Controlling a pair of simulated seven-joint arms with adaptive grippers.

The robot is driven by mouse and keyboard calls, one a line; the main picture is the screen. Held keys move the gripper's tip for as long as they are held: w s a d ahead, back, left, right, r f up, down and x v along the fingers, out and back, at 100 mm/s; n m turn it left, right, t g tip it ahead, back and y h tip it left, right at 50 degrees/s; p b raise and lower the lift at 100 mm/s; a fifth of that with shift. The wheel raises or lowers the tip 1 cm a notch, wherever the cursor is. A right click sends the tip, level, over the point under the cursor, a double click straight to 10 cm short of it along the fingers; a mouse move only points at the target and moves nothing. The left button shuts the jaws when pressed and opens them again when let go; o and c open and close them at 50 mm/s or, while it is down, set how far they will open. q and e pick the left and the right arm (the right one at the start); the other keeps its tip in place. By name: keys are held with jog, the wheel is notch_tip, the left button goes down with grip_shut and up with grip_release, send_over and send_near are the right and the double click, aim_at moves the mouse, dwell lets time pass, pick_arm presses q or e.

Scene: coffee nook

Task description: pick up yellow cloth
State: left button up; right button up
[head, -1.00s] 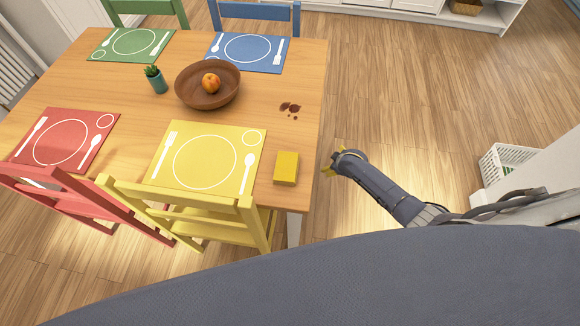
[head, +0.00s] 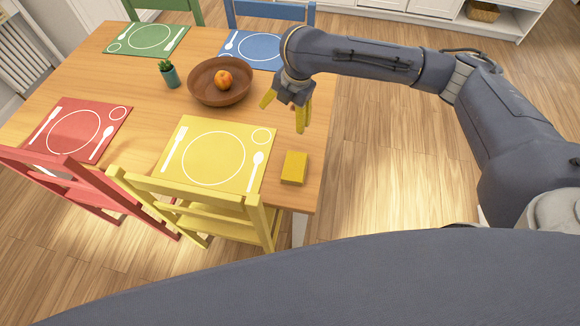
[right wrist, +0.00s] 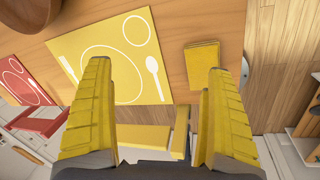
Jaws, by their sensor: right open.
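The yellow cloth (head: 294,167) is a small folded block lying on the wooden table near its right front corner, just right of the yellow placemat. In the right wrist view the cloth (right wrist: 203,62) lies beyond the fingertips, nearer the right finger. My right gripper (head: 285,114) is above the table, behind the cloth in the head view, with its yellow fingers spread apart and pointing down. My left gripper is not in view.
The yellow placemat (head: 190,170) lies beside the cloth. A wooden bowl (head: 205,94) with an orange fruit (head: 223,80) and a potted plant (head: 169,74) stand farther back. A yellow chair (head: 190,196) and a red chair (head: 48,172) stand at the front edge.

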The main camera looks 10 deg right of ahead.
aim_at(295, 162)
jog(key=s+d+r+n+g+h, duration=0.1)
jog(key=s+n+g+h, duration=0.1)
jog(key=s+n, duration=0.35)
jog(key=shift+m, duration=0.65)
jog(key=shift+s+d+f, duration=0.1)
jog(key=shift+s+f, duration=0.15)
jog(key=shift+f, duration=2.55)
jog(key=shift+s+d+f, duration=0.1)
jog(key=shift+s+f, duration=0.2)
jog(key=shift+f, duration=2.55)
jog(key=shift+s+d+f, duration=0.1)
jog(key=shift+s+f, duration=0.15)
jog(key=shift+f, duration=2.55)
jog(key=c, duration=1.2)
jog(key=shift+o, duration=0.2)
jog(key=shift+r, duration=0.2)
notch_tip(295, 162, up, 20)
jog(key=shift+f, duration=0.15)
